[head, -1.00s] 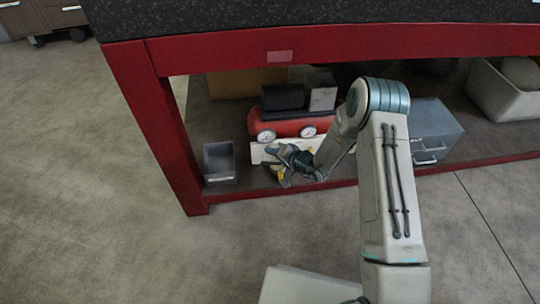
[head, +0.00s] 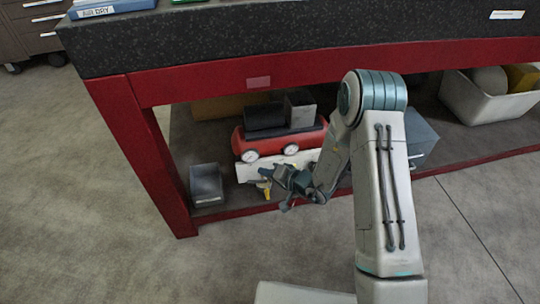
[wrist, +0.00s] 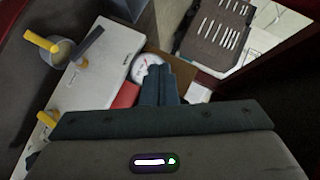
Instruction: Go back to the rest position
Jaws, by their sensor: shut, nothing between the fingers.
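My gripper (head: 266,173) is at the front of the shelf under the bench in the head view, in front of a white box. The arm is bent, with its elbow high and its forearm reaching down and left. In the wrist view my gripper's fingers (wrist: 157,84) are together with nothing between them. They appear in front of a round white gauge (wrist: 146,66) and a red surface. Whether they touch anything there I cannot tell.
A red machine (head: 275,140) with gauges stands above the white box (head: 247,172). A small grey bin (head: 206,185) is left of it. The bench's red frame (head: 160,160) rises at the left; its dark top (head: 300,40) overhangs. Open floor lies in front.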

